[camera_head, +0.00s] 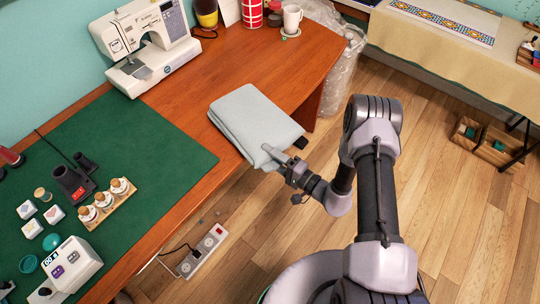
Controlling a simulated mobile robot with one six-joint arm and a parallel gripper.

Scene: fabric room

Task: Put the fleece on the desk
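The fleece (250,119) is a pale grey-blue folded cloth at the front edge of the wooden desk (250,62). Its near corner sticks out past the edge over the floor. Whether its whole underside rests on the desk is hard to tell. My gripper (284,151) is at the fleece's near right side, reaching in from the right. One pale finger overlaps the fleece, and a dark tip shows beside its right corner. Whether the fingers are closed on the cloth cannot be made out.
A white sewing machine (145,45) stands behind the fleece, and a white mug (292,19) at the back. A green mat (130,145) with small items lies left. Bare desk lies behind and right of the fleece. A power strip (203,251) is on the floor below.

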